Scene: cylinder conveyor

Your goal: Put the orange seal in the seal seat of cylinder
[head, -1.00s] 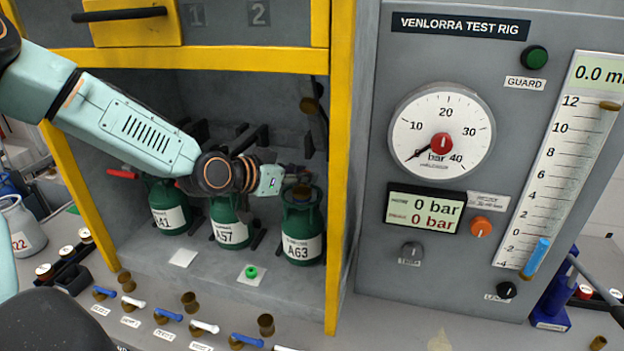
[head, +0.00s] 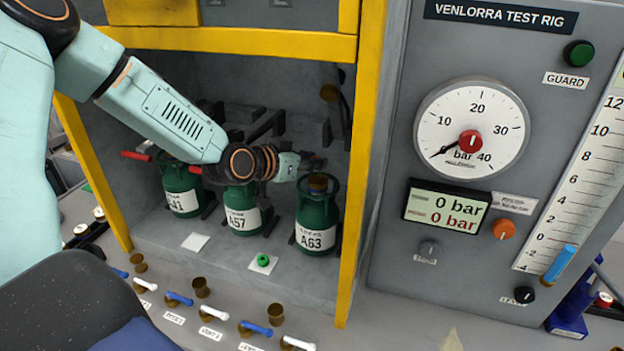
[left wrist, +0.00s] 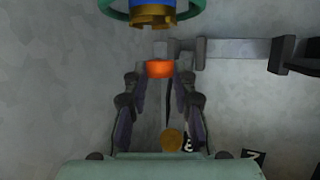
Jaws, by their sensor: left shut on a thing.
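My left gripper (head: 312,162) reaches into the yellow-framed bay, just behind and above the top of the green cylinder A63 (head: 317,237). In the left wrist view the gripper (left wrist: 159,75) is shut on the orange seal (left wrist: 159,69), held between the fingertips. A brass and blue valve (left wrist: 153,14) inside a green collar (left wrist: 113,12) shows at the top of that view, apart from the seal. The seal cannot be made out in the head view. The seal seat cannot be seen clearly. My right gripper is not in view.
Green cylinders A57 (head: 242,210) and A41 (head: 181,190) stand left of A63. A green ring (head: 263,259) lies on a white square on the bay floor. The yellow post (head: 357,190) is close right of A63. Small blue and white levers line the front.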

